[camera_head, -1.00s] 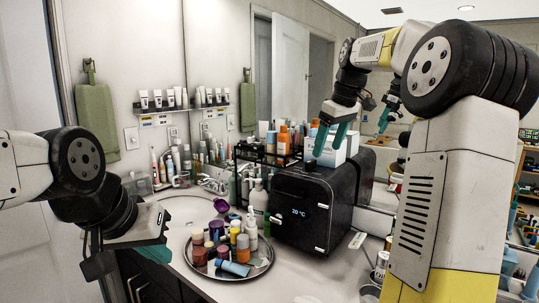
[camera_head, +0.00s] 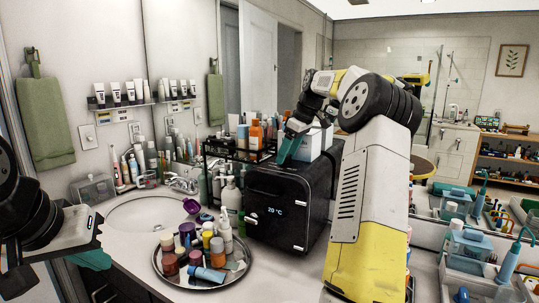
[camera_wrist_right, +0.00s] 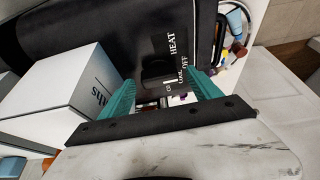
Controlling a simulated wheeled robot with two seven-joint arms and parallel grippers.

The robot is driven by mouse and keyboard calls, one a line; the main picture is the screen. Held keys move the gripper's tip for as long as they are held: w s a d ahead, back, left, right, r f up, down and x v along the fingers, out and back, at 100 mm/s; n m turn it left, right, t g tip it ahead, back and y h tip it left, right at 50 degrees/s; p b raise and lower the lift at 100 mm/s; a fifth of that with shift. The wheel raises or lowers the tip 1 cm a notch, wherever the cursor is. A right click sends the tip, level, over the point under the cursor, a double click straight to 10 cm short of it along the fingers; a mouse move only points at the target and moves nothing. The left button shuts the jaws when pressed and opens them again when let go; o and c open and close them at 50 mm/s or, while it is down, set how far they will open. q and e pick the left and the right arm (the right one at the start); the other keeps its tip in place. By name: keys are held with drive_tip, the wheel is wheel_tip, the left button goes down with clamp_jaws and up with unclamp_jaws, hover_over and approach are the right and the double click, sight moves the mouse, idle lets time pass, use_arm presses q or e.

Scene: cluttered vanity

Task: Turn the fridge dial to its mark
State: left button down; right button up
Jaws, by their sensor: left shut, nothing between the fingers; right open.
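The black mini fridge (camera_head: 285,205) stands on the counter with a "20 °C" display on its front. My right gripper (camera_head: 286,150) is at the front of its top, fingers pointing down. In the right wrist view its two teal fingers (camera_wrist_right: 165,85) are open and apart. The black dial (camera_wrist_right: 157,68) shows between and just beyond them, dark on dark, so its pointer cannot be made out. White lettering reads HEAT, OFF and COOL beside it. In the head view the fingers hide the dial. My left gripper (camera_head: 92,260) is shut and empty at the lower left.
White boxes (camera_head: 308,143) stand on the fridge behind the right gripper; one (camera_wrist_right: 60,95) is close beside its finger. A round tray (camera_head: 203,283) of bottles sits in front of the fridge. A wire rack (camera_head: 225,148) of bottles and a sink (camera_head: 150,212) lie to the left.

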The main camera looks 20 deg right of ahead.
drive_tip(key=shift+f, duration=0.25)
drive_tip(key=shift+c, duration=0.2)
drive_tip(key=c, duration=1.3)
drive_tip(key=shift+c, duration=0.2)
